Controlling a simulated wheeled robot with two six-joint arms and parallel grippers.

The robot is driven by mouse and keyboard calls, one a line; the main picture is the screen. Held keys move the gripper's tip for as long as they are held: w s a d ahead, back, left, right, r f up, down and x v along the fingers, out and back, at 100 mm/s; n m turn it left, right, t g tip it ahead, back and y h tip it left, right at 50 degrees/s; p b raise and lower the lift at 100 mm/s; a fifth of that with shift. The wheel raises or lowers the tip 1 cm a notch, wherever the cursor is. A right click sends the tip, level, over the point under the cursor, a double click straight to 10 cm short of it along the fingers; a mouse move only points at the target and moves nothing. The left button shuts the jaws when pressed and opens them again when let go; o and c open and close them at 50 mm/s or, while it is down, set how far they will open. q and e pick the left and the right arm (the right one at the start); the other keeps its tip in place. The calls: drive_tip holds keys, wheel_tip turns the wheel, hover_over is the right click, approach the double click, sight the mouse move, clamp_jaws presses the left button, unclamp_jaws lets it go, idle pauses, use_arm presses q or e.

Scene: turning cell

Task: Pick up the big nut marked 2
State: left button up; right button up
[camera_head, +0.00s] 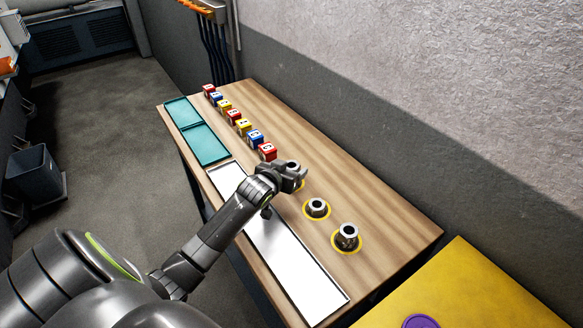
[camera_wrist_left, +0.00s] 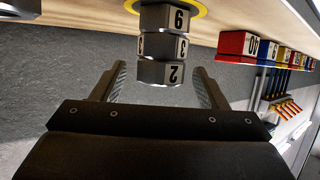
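The big nut marked 2 (camera_wrist_left: 161,73) is grey and six-sided. In the left wrist view, where the table is at the top, it is the end piece of a stack, farthest from the table. A nut marked 3 (camera_wrist_left: 162,46) and one that reads 9 or 6 (camera_wrist_left: 166,17) sit between it and the table. My left gripper (camera_wrist_left: 160,74) is open, its fingers on either side of the nut marked 2 with gaps showing. In the head view my left gripper (camera_head: 293,174) hides most of this stack. My right gripper is not in view.
Two more nut spots stand toward the near right: a low nut (camera_head: 317,208) and a taller stack (camera_head: 347,238), each on a yellow ring. Coloured numbered cubes (camera_head: 241,126) line the table beyond. A white tray (camera_head: 290,262) and teal trays (camera_head: 203,143) lie along the left edge.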

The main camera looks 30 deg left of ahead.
use_arm(q)
drive_tip(key=c, duration=1.2)
